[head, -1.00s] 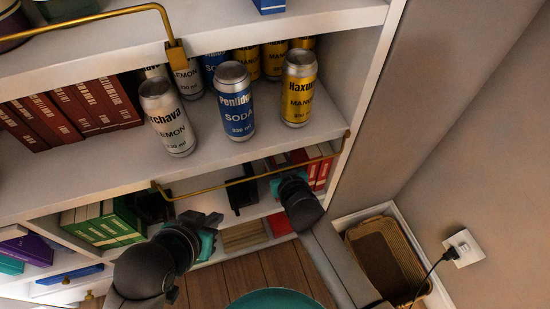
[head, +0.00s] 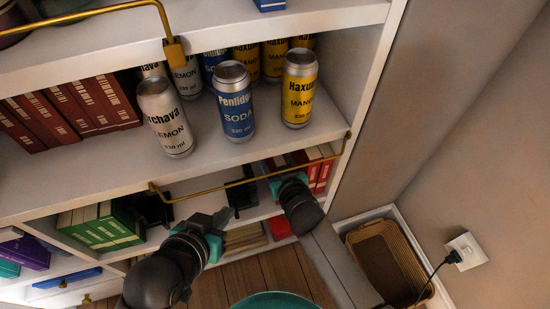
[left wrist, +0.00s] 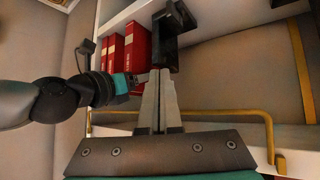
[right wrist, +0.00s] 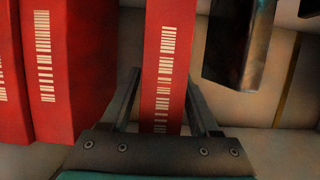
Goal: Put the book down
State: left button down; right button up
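A red book (right wrist: 165,60) stands upright on the lower shelf, its barcode facing my right wrist camera. My right gripper (right wrist: 163,78) has one finger on each side of its lower part, with a visible gap at the left finger. The book also shows in the left wrist view (left wrist: 138,45), and the right gripper's fingers are at its lower front. In the head view my right wrist mostly hides this contact. My left gripper (left wrist: 161,75) is shut and empty, its fingers together. In the head view the left gripper (head: 222,217) is in front of the lower shelf.
More red books (right wrist: 60,70) stand left of it in the right wrist view. A black bookend (right wrist: 238,45) stands close on its right. A wicker basket (head: 385,260) sits right.

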pick_arm(q)
jog(key=shift+a+r, duration=0.1)
pick_arm(e)
jog(key=shift+o, duration=0.2)
jog(key=shift+r, duration=0.15)
jog(key=shift+p+v, duration=0.55)
jog(key=shift+v, duration=0.25)
pick_arm(q)
jog(key=s+a+g+y+p, duration=0.2)
jog(key=s+a+g+p, duration=0.1)
jog(key=s+a+g, duration=0.2)
pick_arm(e)
jog(key=shift+p+v, duration=0.75)
jog(key=shift+v, duration=4.5)
pick_arm(q)
jog(key=shift+n+g, duration=0.3)
notch_tip(320, 180, down, 6)
jog(key=shift+w+a+r, duration=0.1)
jog(key=shift+a+r, duration=0.05)
pick_arm(e)
jog(key=s+d+f+m+g+h, duration=0.1)
jog(key=s+d+f+g+h, duration=0.3)
jog(key=s+d+g, duration=0.5)
jog(key=s+d, duration=0.2)
jog(key=shift+s+d+m+g, duration=0.2)
jog(key=shift+d+m+g, duration=0.1)
jog(key=shift+d, duration=0.1)
